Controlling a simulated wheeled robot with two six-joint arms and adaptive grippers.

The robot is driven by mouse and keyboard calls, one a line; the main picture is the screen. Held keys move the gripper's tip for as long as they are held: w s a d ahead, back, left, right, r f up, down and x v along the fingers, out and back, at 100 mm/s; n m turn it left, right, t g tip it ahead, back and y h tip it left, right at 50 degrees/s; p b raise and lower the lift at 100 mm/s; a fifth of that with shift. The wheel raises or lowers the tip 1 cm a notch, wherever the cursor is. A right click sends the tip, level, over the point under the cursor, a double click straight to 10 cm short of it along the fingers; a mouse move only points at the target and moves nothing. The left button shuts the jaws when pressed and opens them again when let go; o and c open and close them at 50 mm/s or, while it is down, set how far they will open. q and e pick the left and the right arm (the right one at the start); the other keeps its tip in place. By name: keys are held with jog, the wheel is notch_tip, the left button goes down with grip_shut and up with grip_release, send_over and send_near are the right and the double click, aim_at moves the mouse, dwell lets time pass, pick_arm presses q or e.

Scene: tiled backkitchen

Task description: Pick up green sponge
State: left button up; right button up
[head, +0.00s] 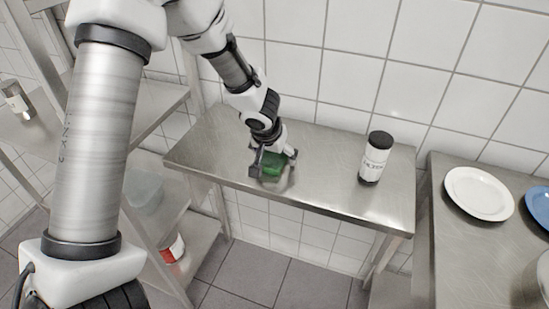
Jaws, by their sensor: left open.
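The green sponge (272,166) lies on the steel wall table (330,199), left of its middle and close to the front edge. My left gripper (272,172) is over the sponge, with its fingers open on either side of it. The fingers hide part of the sponge, and I cannot tell whether they touch it. My right gripper is not in view.
A white jar with a black lid (375,158) stands upright to the right on the same table. A white plate (479,193) and a blue plate (541,208) are on the right-hand counter (455,240). Steel shelving (165,105) stands at the left.

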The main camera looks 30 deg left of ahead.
pick_arm(q)
jog(key=c, duration=0.8)
